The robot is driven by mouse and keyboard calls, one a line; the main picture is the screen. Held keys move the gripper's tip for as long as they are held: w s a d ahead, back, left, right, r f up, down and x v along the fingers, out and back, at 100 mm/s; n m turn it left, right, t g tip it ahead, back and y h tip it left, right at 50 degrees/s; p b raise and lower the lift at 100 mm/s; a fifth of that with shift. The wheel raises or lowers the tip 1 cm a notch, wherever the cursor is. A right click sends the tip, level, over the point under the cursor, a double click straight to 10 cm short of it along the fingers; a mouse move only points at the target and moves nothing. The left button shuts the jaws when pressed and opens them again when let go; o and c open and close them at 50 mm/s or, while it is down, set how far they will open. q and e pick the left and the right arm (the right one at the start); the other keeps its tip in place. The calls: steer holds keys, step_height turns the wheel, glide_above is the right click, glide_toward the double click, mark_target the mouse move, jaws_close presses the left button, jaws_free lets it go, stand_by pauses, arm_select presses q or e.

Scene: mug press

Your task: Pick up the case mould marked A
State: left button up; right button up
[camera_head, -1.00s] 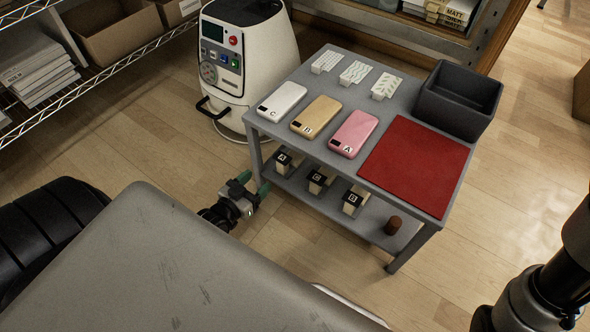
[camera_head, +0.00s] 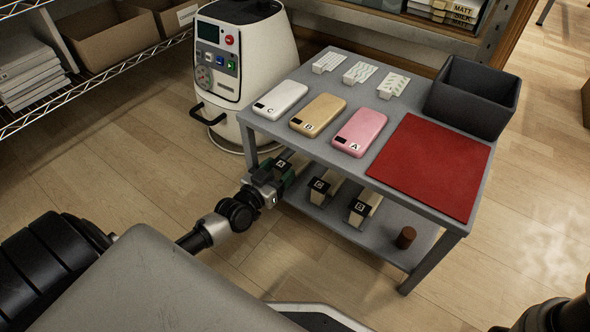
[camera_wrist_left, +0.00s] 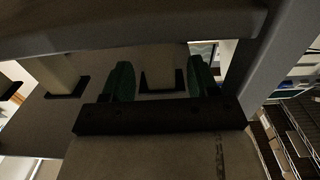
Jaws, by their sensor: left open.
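The case mould marked A (camera_head: 281,162) lies on the lower shelf of the grey table, with its dark lettered end facing out; my gripper partly hides it. My left gripper (camera_head: 274,173) is at the shelf's open side, right at that end. In the left wrist view, the green fingers of the left gripper (camera_wrist_left: 161,80) are spread apart, and the mould's pale body (camera_wrist_left: 160,62) shows between them with gaps on both sides. Part of my right arm shows at the lower right of the head view; its gripper is out of view.
Moulds C (camera_head: 321,185) and B (camera_head: 360,208) lie to the right on the same shelf (camera_head: 335,218), then a brown cylinder (camera_head: 406,237). The tabletop above holds phone cases, a red mat (camera_head: 430,165) and a dark bin (camera_head: 472,97). A table leg (camera_head: 249,145) stands close left.

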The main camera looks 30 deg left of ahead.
arm_select(q)
steer(key=shift+w+b, duration=0.3)
steer(key=shift+w, duration=0.75)
jaws_close()
steer(key=shift+r, duration=0.15)
